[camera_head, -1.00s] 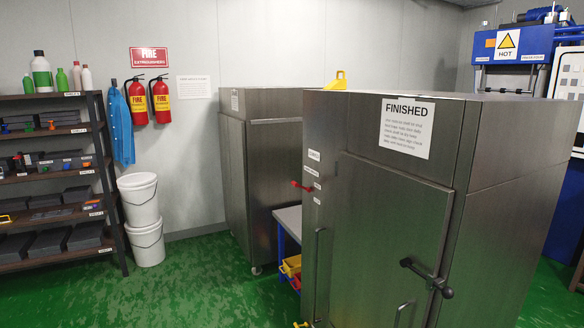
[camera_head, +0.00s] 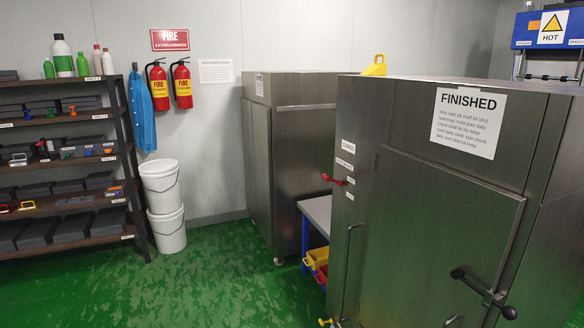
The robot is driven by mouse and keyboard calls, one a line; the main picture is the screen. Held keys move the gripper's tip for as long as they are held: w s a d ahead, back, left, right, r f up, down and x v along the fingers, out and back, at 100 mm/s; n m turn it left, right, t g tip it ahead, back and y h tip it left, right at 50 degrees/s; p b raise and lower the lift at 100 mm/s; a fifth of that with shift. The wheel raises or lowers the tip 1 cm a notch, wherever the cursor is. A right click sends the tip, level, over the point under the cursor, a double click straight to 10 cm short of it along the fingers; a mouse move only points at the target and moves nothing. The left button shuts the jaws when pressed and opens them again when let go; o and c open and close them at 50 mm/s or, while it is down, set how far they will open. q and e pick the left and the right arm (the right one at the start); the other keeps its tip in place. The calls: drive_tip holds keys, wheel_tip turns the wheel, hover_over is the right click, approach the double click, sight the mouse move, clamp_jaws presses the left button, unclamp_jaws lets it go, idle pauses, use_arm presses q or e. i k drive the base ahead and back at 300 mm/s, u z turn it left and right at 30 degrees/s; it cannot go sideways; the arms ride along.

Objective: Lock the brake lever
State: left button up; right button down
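A steel cabinet (camera_head: 420,215) with a FINISHED sheet (camera_head: 468,120) stands at the right. A small red lever (camera_head: 337,181) sticks out from its left side, beside several small white labels too small to read. A black lever handle (camera_head: 484,292) with a round knob is on the cabinet's front door, low at the right. I cannot tell from the picture whether either of these is the brake lever. Neither of my grippers is in view.
A second steel cabinet (camera_head: 289,170) stands behind, with a grey-topped table (camera_head: 317,214) and yellow and red bins (camera_head: 316,262) between. Shelves (camera_head: 68,205) stand at the left, near two stacked white buckets (camera_head: 165,208). The green floor (camera_head: 190,280) in front is clear.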

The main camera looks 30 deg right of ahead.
sight(327, 178)
drive_tip(key=u, duration=0.2)
drive_tip(key=i, duration=2)
drive_tip(key=z, duration=0.55)
drive_tip(key=i, duration=1.35)
drive_tip(key=z, duration=1.85)
drive_tip(key=i, duration=0.6)
drive_tip(key=z, duration=0.5)
